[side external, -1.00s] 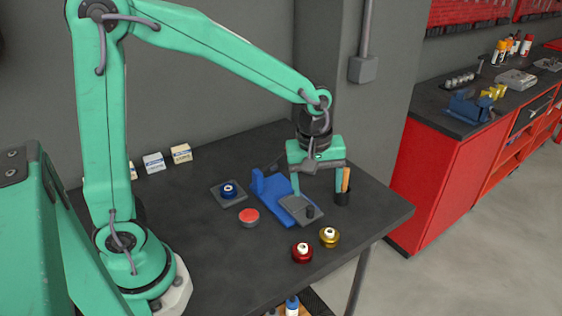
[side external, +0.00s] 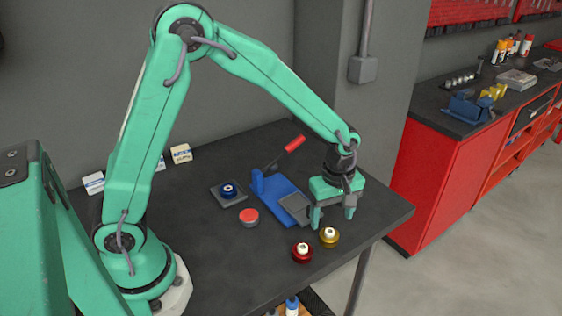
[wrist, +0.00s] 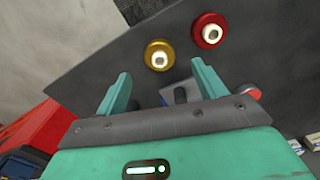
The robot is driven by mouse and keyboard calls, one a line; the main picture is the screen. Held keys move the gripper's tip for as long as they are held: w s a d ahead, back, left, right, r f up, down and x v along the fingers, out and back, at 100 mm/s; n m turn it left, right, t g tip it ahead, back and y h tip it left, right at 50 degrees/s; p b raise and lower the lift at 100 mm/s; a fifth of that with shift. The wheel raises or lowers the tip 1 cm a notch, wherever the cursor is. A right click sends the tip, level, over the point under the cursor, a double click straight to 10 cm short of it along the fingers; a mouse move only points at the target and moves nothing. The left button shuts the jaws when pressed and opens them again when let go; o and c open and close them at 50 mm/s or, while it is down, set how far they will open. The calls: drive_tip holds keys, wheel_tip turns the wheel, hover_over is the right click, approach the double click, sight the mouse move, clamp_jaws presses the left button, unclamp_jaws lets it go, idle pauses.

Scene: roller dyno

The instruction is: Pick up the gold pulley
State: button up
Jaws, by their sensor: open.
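The gold pulley (side external: 329,236) stands on the dark table near its front right edge, with a pale hub in its middle. It also shows in the wrist view (wrist: 159,55), beyond and between my two fingers. My gripper (side external: 333,222) is open and empty, pointing down just above and behind the gold pulley. The fingers are apart and do not appear to touch it. The gripper also shows at the bottom of the wrist view (wrist: 160,75).
A red pulley (side external: 302,252) stands close left of the gold one. A blue fixture (side external: 280,197) with a red-handled lever (side external: 294,144) lies behind my gripper. A blue pulley (side external: 228,189) sits on a grey pad, near a red button (side external: 249,217). The table front left is clear.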

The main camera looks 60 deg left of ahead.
sight(330, 232)
drive_tip(key=shift+f, duration=0.3)
drive_tip(key=shift+f, duration=0.15)
drive_tip(key=shift+w+f, duration=0.1)
drive_tip(key=shift+f, duration=2.35)
drive_tip(key=c, duration=1.1)
drive_tip(key=shift+r, duration=0.1)
